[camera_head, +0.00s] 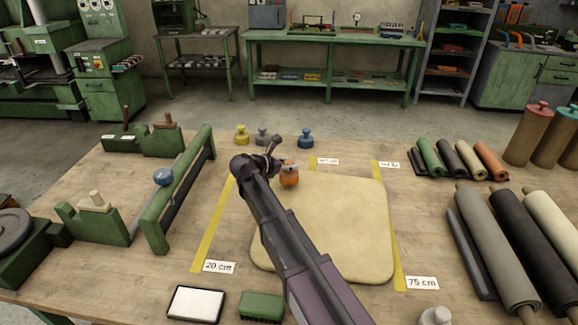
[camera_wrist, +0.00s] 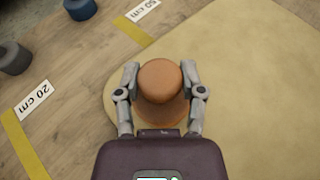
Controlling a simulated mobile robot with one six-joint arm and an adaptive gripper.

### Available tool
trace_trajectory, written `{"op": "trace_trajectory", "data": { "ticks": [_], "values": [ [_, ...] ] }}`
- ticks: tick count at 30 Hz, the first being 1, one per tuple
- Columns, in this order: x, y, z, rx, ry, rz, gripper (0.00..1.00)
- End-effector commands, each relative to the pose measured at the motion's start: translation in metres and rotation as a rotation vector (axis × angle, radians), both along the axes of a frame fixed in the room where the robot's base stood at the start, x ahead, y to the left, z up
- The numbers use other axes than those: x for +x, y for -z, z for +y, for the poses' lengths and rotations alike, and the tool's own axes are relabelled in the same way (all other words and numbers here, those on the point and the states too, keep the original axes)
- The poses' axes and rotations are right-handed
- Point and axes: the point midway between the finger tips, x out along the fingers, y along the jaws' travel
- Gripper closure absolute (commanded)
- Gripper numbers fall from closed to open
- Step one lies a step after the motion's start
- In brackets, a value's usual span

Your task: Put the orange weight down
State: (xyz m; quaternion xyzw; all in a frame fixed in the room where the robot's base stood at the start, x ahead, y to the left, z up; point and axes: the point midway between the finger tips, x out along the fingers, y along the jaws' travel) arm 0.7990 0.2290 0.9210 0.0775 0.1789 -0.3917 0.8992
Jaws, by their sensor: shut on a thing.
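The orange weight (camera_head: 289,178) is at the far left corner of the tan sheet (camera_head: 340,225). In the wrist view the orange weight (camera_wrist: 160,82) stands upright between the two fingers of my gripper (camera_wrist: 160,70), one finger on each side of its knob. My gripper (camera_head: 277,163) is shut on it. The tan sheet (camera_wrist: 240,90) lies under and around the weight there. Whether the base touches the sheet or hangs just above it, I cannot tell.
Yellow (camera_head: 242,135), grey (camera_head: 263,137) and blue (camera_head: 305,138) weights stand behind the sheet. Yellow strips with labels cross the table (camera_head: 215,225). A green frame with a blue knob (camera_head: 163,177) stands left. Rolls (camera_head: 490,245) lie right. Most of the sheet is bare.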

Motion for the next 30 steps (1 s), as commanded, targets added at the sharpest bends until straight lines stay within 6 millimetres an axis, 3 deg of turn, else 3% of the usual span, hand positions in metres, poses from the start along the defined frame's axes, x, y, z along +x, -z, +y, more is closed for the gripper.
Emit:
{"op": "trace_trajectory", "data": {
  "ticks": [9, 28, 29, 30],
  "values": [
    [0.0, 0.024, 0.0, -0.003, -0.001, -0.003, 1.0],
    [0.0, 0.029, -0.001, -0.002, -0.001, -0.002, 1.0],
    [0.0, 0.029, -0.001, 0.001, -0.001, -0.001, 0.43],
    [0.0, 0.029, -0.001, 0.001, -0.001, -0.001, 0.31]
  ]
}}
